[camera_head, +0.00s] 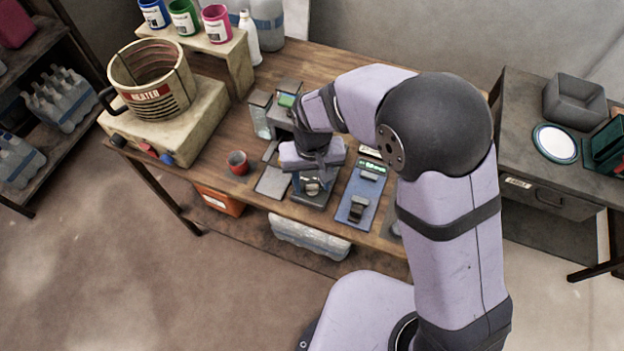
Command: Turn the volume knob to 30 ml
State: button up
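My gripper (313,172) reaches down over a small dark device (312,198) near the front edge of the wooden bench. A round metallic part (312,186), possibly the volume knob, shows just under the gripper. I cannot tell whether the fingers touch it or how far they are apart. No volume marks are readable. Behind the gripper stands a dispenser-like unit with a small green display (287,100) and a clear container (260,115); its display is too small to read. My arm and gripper hide part of this equipment.
A blue panel (350,212) with a dark block stands right of the gripper. A heated vat (150,85) on a control box stands farther left. Coloured cups and a white bottle (249,38) are at the back.

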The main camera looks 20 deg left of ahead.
aim_at(312, 186)
jog(key=c, duration=1)
jog(key=shift+n, duration=0.7)
jog(key=shift+r, duration=0.1)
jog(key=o, duration=1.1)
jog(key=shift+c, duration=0.2)
jog(key=shift+r+b, duration=0.75)
jog(key=shift+r, duration=2.9)
